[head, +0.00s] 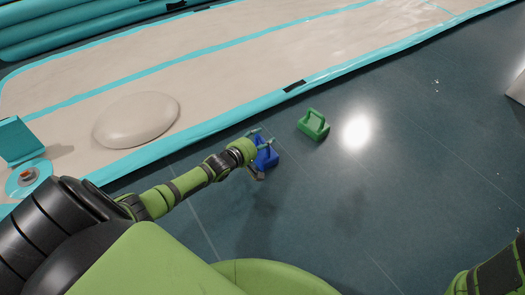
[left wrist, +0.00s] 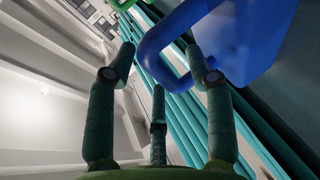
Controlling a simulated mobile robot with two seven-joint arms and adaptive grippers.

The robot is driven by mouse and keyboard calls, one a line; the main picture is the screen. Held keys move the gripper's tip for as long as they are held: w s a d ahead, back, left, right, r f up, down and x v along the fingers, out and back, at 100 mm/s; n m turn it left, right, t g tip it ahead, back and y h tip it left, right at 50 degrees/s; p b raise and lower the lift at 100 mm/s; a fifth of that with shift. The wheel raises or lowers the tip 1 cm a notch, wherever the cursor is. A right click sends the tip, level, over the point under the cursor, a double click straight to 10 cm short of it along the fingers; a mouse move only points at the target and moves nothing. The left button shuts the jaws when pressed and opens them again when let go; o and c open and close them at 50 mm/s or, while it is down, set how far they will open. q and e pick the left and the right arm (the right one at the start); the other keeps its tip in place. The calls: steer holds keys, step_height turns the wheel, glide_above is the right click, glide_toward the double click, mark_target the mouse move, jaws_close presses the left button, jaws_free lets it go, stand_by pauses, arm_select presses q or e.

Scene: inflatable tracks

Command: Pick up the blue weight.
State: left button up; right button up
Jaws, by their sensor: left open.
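The blue weight (head: 266,156) stands on the dark floor in the head view, partly hidden by my left gripper (head: 257,152). In the left wrist view the blue weight (left wrist: 245,40) fills the upper right, and its looped handle reaches in between the tips of my left gripper (left wrist: 160,62). The fingers are spread open. The right finger overlaps the handle in the picture; I cannot tell whether they touch. My right gripper is out of view; only part of my right arm shows at the lower right corner of the head view.
A green weight (head: 313,126) stands just right of and beyond the blue one. The beige inflatable track (head: 230,75) with turquoise edges lies behind, bearing a pale dome (head: 136,120). A turquoise stand (head: 18,140) is at the left. Floor to the right is mostly clear.

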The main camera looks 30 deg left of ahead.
arm_select(q)
steer(key=shift+w, duration=0.25)
jaws_close()
steer(key=shift+w+r, duration=0.2)
steer(key=shift+r, duration=0.05)
